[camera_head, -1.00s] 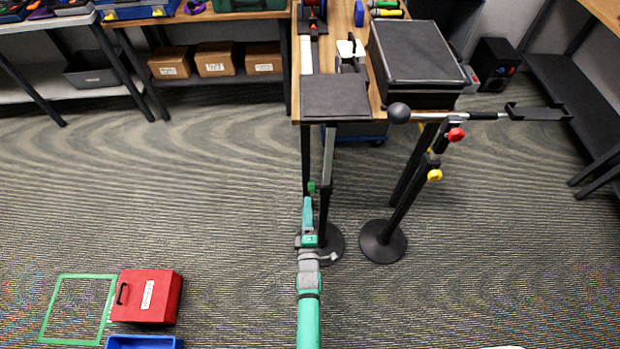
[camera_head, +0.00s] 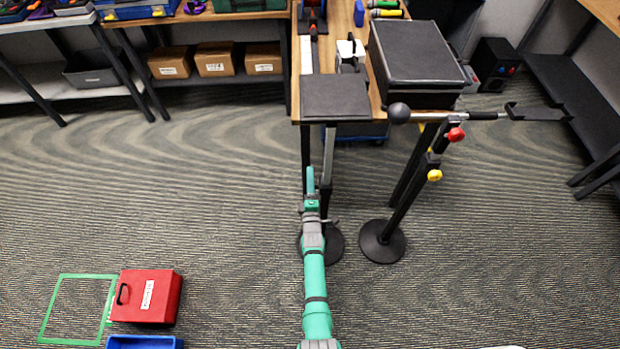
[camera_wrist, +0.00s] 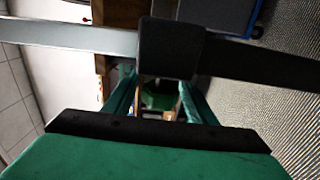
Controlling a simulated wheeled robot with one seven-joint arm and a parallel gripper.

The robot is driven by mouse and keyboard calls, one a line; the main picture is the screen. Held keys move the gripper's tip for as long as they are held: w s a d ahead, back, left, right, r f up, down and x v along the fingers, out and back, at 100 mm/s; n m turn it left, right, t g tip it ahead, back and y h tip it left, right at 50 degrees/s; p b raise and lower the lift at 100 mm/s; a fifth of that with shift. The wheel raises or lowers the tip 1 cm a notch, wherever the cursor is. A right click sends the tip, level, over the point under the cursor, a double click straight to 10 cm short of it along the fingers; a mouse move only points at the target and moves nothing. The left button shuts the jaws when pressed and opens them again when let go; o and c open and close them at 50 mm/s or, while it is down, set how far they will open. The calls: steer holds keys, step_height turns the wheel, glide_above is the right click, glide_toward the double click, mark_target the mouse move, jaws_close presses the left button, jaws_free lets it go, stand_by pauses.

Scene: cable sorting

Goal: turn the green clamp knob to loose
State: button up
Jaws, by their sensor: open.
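The green clamp knob (camera_wrist: 158,101) shows in the wrist view, between the two green fingers of my gripper (camera_wrist: 158,105). I cannot tell whether the fingers touch it. The knob sits by the black collar (camera_wrist: 171,47) of a stand pole, silver on one side and black on the other. In the head view my open gripper (camera_head: 311,180) reaches up to this stand's pole below a dark flat top plate (camera_head: 336,97). The knob is hidden there behind my gripper. The stand's round black base (camera_head: 336,244) is partly covered by my arm.
A second stand (camera_head: 402,205) with red (camera_head: 456,134) and yellow (camera_head: 434,175) knobs stands close on the right. The wooden table (camera_head: 330,50) is behind. A red box (camera_head: 148,297) lies on the floor at lower left.

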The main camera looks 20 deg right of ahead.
steer(key=shift+w+d, duration=0.1)
steer(key=shift+w, duration=0.35)
steer(key=c, duration=1)
steer(key=shift+c, duration=0.2)
steer(key=shift+s+a+f+g+y, duration=0.15)
steer(key=shift+s+f+g+y, duration=0.65)
steer(key=shift+g, duration=2.4)
steer(key=shift+s+a+f+g+y, duration=0.2)
steer(key=shift+s+f+g+y, duration=0.45)
steer(key=shift+g, duration=2.55)
steer(key=shift+s+a+f+g+y, duration=0.15)
steer(key=shift+s+f+g+y, duration=0.6)
steer(key=shift+g, duration=2.45)
steer(key=shift+s+r+y, duration=0.15)
steer(key=shift+r+y, duration=0.1)
steer(key=shift+y, duration=0.35)
